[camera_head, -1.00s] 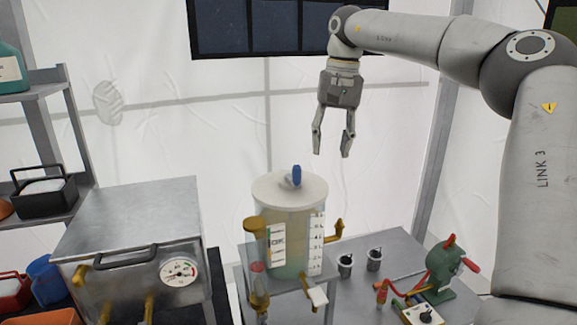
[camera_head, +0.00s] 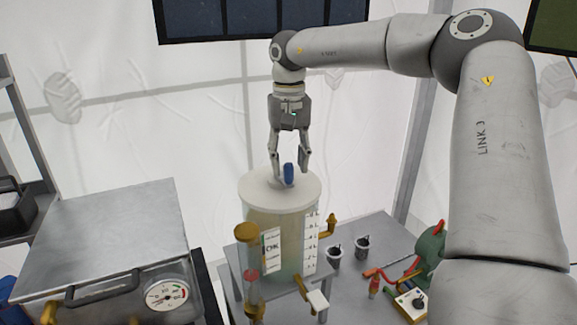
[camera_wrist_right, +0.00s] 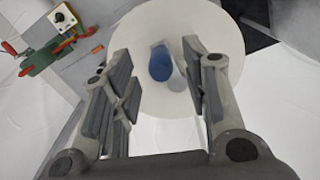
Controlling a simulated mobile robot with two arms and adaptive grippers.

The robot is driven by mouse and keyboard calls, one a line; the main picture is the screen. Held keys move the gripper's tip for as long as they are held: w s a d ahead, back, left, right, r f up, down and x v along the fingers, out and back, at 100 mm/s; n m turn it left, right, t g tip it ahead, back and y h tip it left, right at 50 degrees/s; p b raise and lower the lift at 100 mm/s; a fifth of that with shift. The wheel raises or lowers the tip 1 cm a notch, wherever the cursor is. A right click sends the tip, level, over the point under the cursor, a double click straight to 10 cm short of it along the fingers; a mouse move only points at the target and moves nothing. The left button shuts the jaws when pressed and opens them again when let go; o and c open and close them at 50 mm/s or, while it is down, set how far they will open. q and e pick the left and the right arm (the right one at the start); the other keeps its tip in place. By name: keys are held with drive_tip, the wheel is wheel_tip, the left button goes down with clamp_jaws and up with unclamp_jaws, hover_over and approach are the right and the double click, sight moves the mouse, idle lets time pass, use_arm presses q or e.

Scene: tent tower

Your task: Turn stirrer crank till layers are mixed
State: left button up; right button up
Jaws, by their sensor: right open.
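The stirrer tank is a pale, see-through cylinder (camera_head: 290,235) with a round white lid (camera_head: 258,188). A blue crank knob (camera_head: 289,174) stands up from the lid. It also shows in the right wrist view (camera_wrist_right: 160,63), beside a pale piece of the crank. My right gripper (camera_head: 290,174) is open and points down over the lid, with its fingers around the level of the knob. In the right wrist view the knob lies between and beyond the open fingertips (camera_wrist_right: 158,68); I see no contact. The liquid inside looks cloudy. My left gripper is not in view.
A metal box with a gauge (camera_head: 105,235) stands at the left. Two small dark cups (camera_head: 363,247) stand on the table right of the tank. A green device with red handles (camera_head: 431,246) and a small control box (camera_head: 411,306) lie further right. Brass fittings (camera_head: 327,228) stick out of the tank.

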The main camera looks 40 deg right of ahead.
wheel_tip(320, 180, down, 3)
drive_tip(key=shift+r, duration=0.15)
drive_tip(key=shift+c, duration=0.4)
drive_tip(key=c, duration=0.5)
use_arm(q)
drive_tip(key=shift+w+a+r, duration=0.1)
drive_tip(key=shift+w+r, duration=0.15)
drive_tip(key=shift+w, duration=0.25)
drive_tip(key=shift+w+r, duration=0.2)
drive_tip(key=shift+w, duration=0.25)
use_arm(e)
clamp_jaws()
